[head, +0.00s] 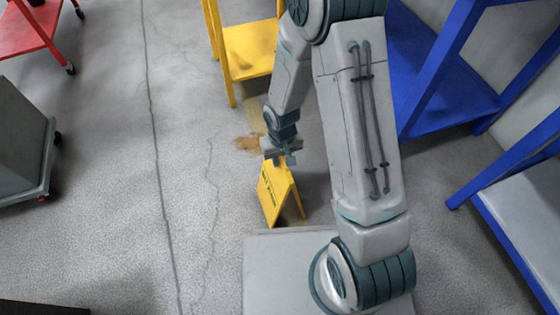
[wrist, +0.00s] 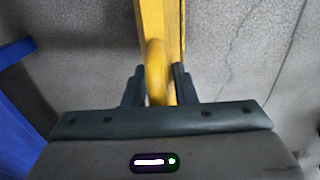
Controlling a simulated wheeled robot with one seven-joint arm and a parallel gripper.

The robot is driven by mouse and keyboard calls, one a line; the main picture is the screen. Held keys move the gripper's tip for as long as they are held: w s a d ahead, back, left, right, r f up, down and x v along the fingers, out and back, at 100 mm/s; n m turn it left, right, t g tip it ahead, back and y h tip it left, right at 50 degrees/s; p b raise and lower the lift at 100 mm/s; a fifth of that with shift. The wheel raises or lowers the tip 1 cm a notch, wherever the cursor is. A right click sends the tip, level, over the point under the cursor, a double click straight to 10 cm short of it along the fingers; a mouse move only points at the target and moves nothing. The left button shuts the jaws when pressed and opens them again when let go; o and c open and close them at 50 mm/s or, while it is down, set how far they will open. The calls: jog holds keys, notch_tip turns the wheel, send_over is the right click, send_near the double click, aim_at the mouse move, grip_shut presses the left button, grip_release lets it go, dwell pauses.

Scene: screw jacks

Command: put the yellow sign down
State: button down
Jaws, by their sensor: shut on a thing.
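The yellow sign (head: 275,192) is a folding A-shaped floor sign with dark lettering. In the head view it stands upright below my gripper (head: 284,155), in front of my base. My gripper is shut on the top of the sign. In the wrist view the yellow sign (wrist: 157,60) runs up from between the two dark fingers of my gripper (wrist: 159,88). I cannot tell whether the sign's feet touch the floor.
A brown stain (head: 249,142) lies on the floor behind the sign. A yellow rack (head: 247,65) stands at the back, blue shelving (head: 440,95) at the right, a red cart (head: 30,28) at the far left and a grey wheeled cabinet (head: 22,140) at the left. The floor (head: 110,170) between is clear.

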jog(key=shift+f, duration=0.25)
jog(key=c, duration=1.2)
grip_release()
jog(key=shift+o, duration=0.2)
notch_tip(320, 180, up, 12)
jog(key=p, duration=0.5)
jog(key=shift+d+r, duration=0.25)
jog(key=shift+r, duration=0.2)
jog(key=s+d+r+m, duration=0.1)
jog(key=s+d+r, duration=0.2)
jog(key=r, duration=0.3)
jog(key=s+d+r+m, duration=0.1)
jog(key=s+d+r, duration=0.3)
jog(key=s+r, duration=0.1)
jog(key=s+d+r+m+t, duration=0.1)
jog(key=s+d+r, duration=0.2)
jog(key=r, duration=0.4)
jog(key=shift+s+d+r, duration=0.15)
jog(key=shift+s+d, duration=0.2)
jog(key=shift+s, duration=0.2)
